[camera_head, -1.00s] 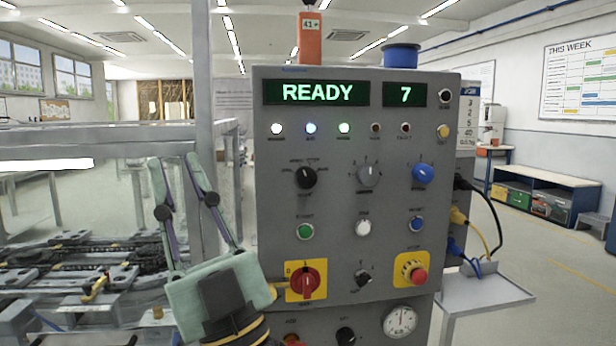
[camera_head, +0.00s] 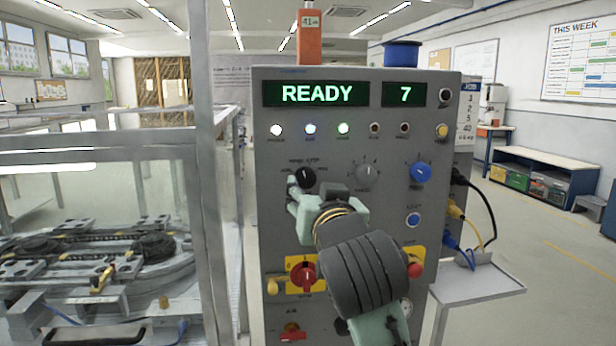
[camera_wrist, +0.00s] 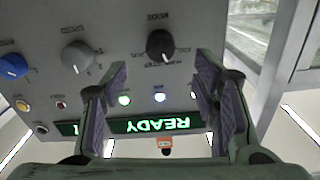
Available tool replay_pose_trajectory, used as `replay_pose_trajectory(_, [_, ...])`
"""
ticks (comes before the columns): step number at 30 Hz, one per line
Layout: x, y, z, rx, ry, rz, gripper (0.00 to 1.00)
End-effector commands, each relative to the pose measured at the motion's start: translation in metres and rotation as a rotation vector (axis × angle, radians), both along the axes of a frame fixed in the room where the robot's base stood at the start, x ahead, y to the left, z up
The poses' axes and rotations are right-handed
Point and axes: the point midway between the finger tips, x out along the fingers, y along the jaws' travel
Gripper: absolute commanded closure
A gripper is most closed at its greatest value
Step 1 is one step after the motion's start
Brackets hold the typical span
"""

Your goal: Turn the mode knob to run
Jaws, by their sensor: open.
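The mode knob (camera_head: 304,177) is a round black knob at the upper left of the grey control panel (camera_head: 270,215). In the wrist view the black knob (camera_wrist: 160,45) shows with "MODE" beside it. Its white mark points toward the panel's upper left; the small position labels are too blurred to read surely. My gripper (camera_head: 310,187) is in front of the panel, just below the knob in the head view, and hides part of the panel. In the wrist view my gripper (camera_wrist: 162,72) is open and empty, with the knob beyond the fingertips, roughly between their lines, apparently untouched.
A grey selector knob (camera_head: 367,173) and a blue knob (camera_head: 420,173) sit right of the mode knob. The lit display (camera_head: 317,93) reads READY, with 7 beside it. A red rotary switch (camera_head: 303,275) is below. A metal frame post (camera_head: 203,180) stands close left.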

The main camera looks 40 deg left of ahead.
Motion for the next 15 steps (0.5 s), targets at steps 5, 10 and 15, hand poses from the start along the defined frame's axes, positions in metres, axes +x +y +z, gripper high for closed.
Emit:
replay_pose_trajectory(5, [0.024, 0.027, 0.003, -0.002, 0.002, -0.001, 0.46])
replay_pose_trajectory(10, [0.039, 0.046, 0.002, -0.002, 0.001, 0.0, 0.46])
replay_pose_trajectory(15, [0.046, 0.054, 0.001, -0.001, -0.002, 0.0, 0.46])
